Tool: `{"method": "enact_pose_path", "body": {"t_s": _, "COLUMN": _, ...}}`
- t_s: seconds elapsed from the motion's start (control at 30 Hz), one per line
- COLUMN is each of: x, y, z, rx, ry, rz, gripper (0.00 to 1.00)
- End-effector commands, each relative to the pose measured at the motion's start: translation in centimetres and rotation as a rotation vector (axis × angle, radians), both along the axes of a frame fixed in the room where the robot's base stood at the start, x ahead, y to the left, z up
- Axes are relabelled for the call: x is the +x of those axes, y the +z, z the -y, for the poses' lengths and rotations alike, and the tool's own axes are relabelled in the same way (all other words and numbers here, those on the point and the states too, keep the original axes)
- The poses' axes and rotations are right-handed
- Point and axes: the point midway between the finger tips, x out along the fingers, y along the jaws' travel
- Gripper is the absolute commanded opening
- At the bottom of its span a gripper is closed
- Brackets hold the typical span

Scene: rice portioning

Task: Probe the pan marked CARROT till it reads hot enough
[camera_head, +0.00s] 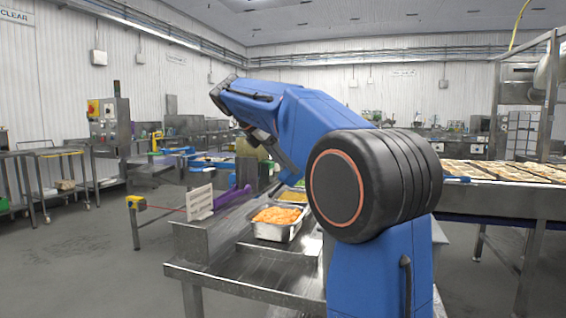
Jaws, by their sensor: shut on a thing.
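A steel pan (283,234) of orange food, which looks like carrot, sits on the steel table left of my arm. No CARROT mark can be read on it. Behind it is another pan with yellow food (292,197), partly hidden by my arm. My blue arm rises at the right of the table, reaches up and left, then folds down behind itself. My gripper's fingertips cannot be made out, and whatever they hold is hidden. No probe or temperature reading can be made out.
The steel table (215,273) has bare room in front of the pan. A small sign (199,203) with unreadable text and a purple object (233,198) stand left of the pan. A conveyor (500,204) with filled trays runs on the right. Open floor lies left.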

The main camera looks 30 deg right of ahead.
Motion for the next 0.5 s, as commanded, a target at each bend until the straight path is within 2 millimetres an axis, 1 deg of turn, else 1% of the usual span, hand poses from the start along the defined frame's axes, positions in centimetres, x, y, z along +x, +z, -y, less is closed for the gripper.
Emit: {"method": "enact_pose_path", "body": {"t_s": 0.5, "x": 0.0, "y": -3.9, "z": 0.0, "rx": 0.000, "ry": 0.000, "rz": -0.001, "gripper": 0.21}}
